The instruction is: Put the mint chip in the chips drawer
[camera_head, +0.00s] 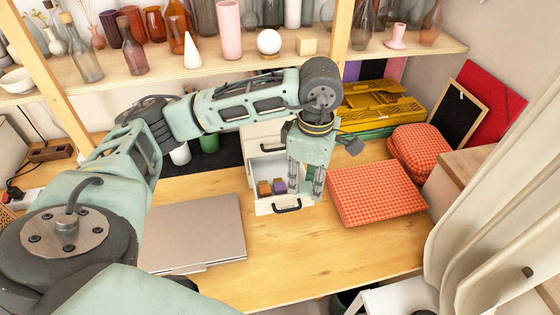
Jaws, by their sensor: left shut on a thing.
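A white drawer (266,207) with a dark handle stands open in a white drawer unit (262,133) on the table. Several small orange and purple blocks (272,187) lie in it. My left gripper (307,188) points down at the right side of this open drawer, its fingers overlapping the drawer's right edge in the picture. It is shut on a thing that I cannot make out. I cannot tell the mint chip apart anywhere, and labels on the drawers are not readable. My right gripper is not in view.
A closed laptop (195,233) lies left of the drawer. A red checked case (375,192) lies close on the right, with a yellow toolbox (375,105) behind. A shelf (235,69) with vases runs above. The front table area is bare.

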